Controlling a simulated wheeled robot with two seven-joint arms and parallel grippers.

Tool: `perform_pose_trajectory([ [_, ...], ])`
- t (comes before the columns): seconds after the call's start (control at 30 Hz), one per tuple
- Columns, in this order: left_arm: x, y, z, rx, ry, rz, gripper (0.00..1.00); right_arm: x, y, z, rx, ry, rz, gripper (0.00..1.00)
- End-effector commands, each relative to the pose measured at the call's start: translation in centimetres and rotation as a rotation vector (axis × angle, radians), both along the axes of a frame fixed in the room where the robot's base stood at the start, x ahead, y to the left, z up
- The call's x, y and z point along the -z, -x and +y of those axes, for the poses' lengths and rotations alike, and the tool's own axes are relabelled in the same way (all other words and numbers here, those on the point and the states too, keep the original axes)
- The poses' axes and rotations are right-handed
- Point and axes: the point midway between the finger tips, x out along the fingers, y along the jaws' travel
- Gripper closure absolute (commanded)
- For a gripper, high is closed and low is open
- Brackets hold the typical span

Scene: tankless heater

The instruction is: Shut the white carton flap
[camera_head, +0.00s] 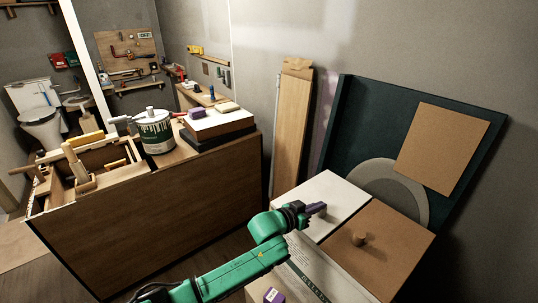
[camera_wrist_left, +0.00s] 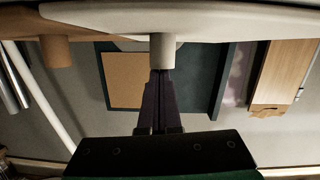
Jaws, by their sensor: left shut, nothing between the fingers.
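The carton (camera_head: 318,272) stands at the lower right of the head view, with printing on its near side. Its white flap (camera_head: 325,188) lies roughly level beside the brown flap (camera_head: 392,243), which has a round knob. I cannot tell whether the white flap is fully flat. My left gripper (camera_head: 321,209) is shut and empty over the white flap. In the left wrist view the white flap (camera_wrist_left: 225,18) spans the top, and the shut fingertips (camera_wrist_left: 161,72) are at its pale knob (camera_wrist_left: 162,50); contact is unclear. The head view hides that knob. My right gripper is not in view.
A dark green panel (camera_head: 350,120) with a tan sheet (camera_head: 441,148) leans behind the carton. Wooden boards (camera_head: 292,130) lean against the wall. A brown workbench (camera_head: 160,225) with a paint can (camera_head: 155,133) stands left. A purple labelled object (camera_head: 274,296) shows at the bottom edge.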

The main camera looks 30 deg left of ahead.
Motion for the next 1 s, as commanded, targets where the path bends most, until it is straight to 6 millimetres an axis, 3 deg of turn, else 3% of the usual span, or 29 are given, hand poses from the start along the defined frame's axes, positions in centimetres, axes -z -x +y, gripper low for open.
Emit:
perform_pose_trajectory([
  [0.17, -1.0, -0.1, 0.0, -0.001, 0.0, 0.0, 1.0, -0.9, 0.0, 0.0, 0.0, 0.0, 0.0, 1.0],
  [0.37, -4.8, -0.5, 0.0, -0.003, 0.0, -0.001, 1.0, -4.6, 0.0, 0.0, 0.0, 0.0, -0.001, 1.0],
  [0.47, -4.1, 1.5, 0.8, -0.003, -0.002, 0.003, 1.0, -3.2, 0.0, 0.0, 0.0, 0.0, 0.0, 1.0],
  [0.7, -5.6, 7.1, 3.0, -0.003, -0.002, 0.003, 1.0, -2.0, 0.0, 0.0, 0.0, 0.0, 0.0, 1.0],
  [1.0, -6.4, 8.5, 3.7, -0.004, -0.001, 0.001, 1.0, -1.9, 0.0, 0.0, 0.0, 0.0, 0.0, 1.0],
])
